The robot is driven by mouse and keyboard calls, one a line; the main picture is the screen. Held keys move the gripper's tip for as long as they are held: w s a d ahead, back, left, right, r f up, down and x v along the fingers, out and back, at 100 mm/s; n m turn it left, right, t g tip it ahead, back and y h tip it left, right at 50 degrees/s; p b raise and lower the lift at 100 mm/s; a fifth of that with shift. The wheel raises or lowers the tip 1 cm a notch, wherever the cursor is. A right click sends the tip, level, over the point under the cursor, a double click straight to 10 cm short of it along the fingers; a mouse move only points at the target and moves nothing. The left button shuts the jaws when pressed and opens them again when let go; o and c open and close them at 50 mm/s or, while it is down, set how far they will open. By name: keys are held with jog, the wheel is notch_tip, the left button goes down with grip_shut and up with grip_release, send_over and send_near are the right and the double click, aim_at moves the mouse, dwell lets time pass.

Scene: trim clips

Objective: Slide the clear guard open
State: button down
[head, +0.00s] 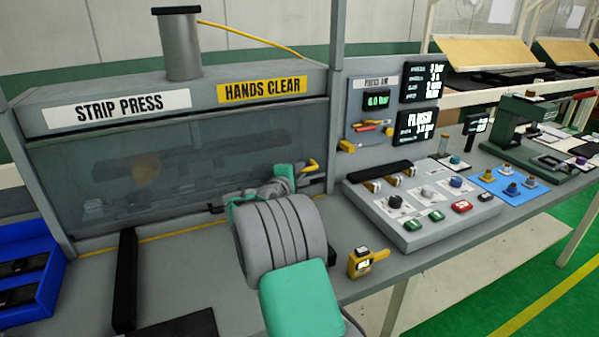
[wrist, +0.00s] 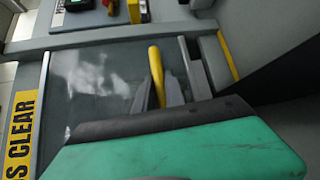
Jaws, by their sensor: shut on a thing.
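The clear guard (head: 140,180) is a smoky see-through panel across the front of the strip press, and dark parts show faintly behind it. It also shows in the wrist view (wrist: 95,85). A yellow handle (head: 309,167) stands at its right end. My gripper (head: 298,178) reaches in from the front at that end. In the wrist view, my gripper (wrist: 160,92) has its grey fingers on both sides of the yellow handle (wrist: 155,62), shut on it. The arm hides part of the guard's lower right edge in the head view.
A grey control box (head: 415,205) with buttons and a yellow device (head: 362,262) stand right of my arm. A black bar (head: 125,280) and a blue bin (head: 35,275) are at the left. The press's right post (head: 335,100) rises beside the handle.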

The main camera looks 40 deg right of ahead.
notch_tip(320, 180, up, 19)
jog(key=p, duration=0.9)
jog(key=shift+r, duration=0.1)
jog(key=c, duration=1.4)
grip_release()
jog(key=f+b+v, duration=0.1)
jog(key=b+v, duration=0.1)
jog(key=v, duration=0.5)
jog(key=shift+s+a+r, duration=0.25)
jog(key=shift+a+r, duration=0.15)
jog(key=shift+r, duration=0.05)
